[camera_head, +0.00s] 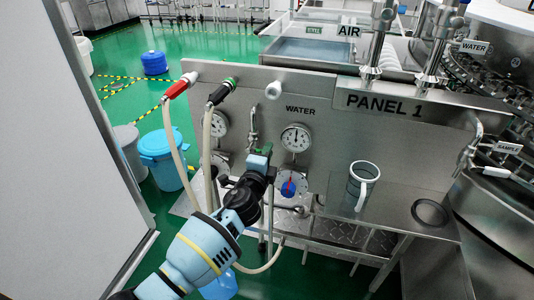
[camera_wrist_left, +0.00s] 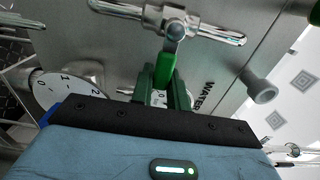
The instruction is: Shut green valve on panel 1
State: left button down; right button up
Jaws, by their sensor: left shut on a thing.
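Panel 1 (camera_head: 210,75) is a grey metal panel with its name in black letters. My left gripper (camera_head: 262,158) is in front of its lower middle, left of the water gauge (camera_head: 296,138). In the left wrist view, the green valve handle (camera_wrist_left: 165,68) hangs from a metal pipe fitting (camera_wrist_left: 174,32). The green fingers of my left gripper (camera_wrist_left: 163,94) are shut around the lower end of this handle. In the head view the gripper hides most of the handle. My right gripper is not in view.
A blue and red knob (camera_head: 288,187) is right of the gripper. A clear jug (camera_head: 362,183) and a dark ring (camera_head: 430,212) are on the metal shelf. Hoses with red (camera_head: 178,88) and black (camera_head: 220,92) fittings hang at the panel's left. A white wall (camera_head: 60,170) stands far left.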

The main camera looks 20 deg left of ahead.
pick_arm(q)
jog(key=c, duration=1.4)
grip_release()
jog(key=shift+o, duration=0.2)
jog(key=shift+s, duration=0.1)
jog(key=s+p, duration=0.1)
jog(key=s, duration=0.6)
jog(key=shift+s+a, duration=0.15)
jog(key=shift+s, duration=0.15)
